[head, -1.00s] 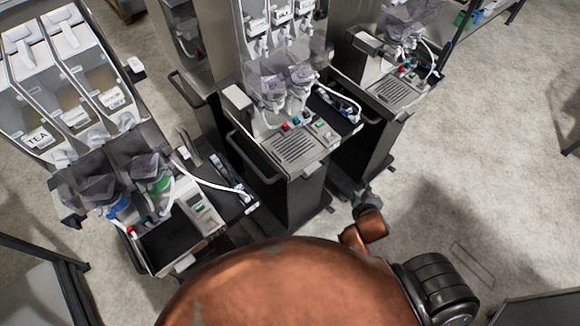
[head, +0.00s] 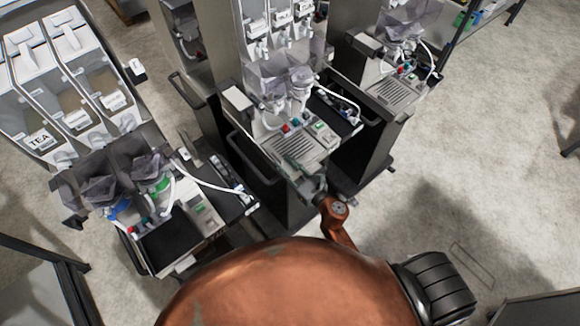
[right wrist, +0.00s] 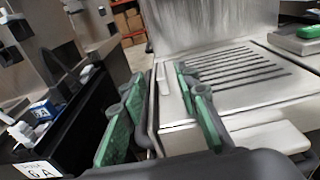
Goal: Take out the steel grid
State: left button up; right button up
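The steel grid (head: 292,148) is a slotted metal plate set in the front tray of the middle dispenser. It also shows in the right wrist view (right wrist: 236,66), lying flat with dark parallel slots. My right gripper (head: 312,188) is at the front edge of that dispenser, close to the grid. In the right wrist view its green-padded fingers (right wrist: 158,112) are apart with nothing held between them. They are around the left front corner of the tray; whether they touch it I cannot tell. My left gripper is not in view.
The left dispenser (head: 75,115) has a dark tray (head: 168,243) with no grid seen. The right dispenser holds a similar grid (head: 394,92). A black rail (head: 247,160) runs beside the middle dispenser. The floor (head: 490,150) to the right is open.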

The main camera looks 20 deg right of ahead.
aim_at(276, 155)
jog(key=shift+p+x, duration=0.3)
jog(key=shift+x, duration=2.4)
jog(key=shift+d, duration=0.1)
jog(key=shift+c, duration=0.3)
grip_shut()
jog(key=shift+r, duration=0.3)
jog(key=shift+r+p, duration=0.75)
jog(key=shift+r, duration=0.05)
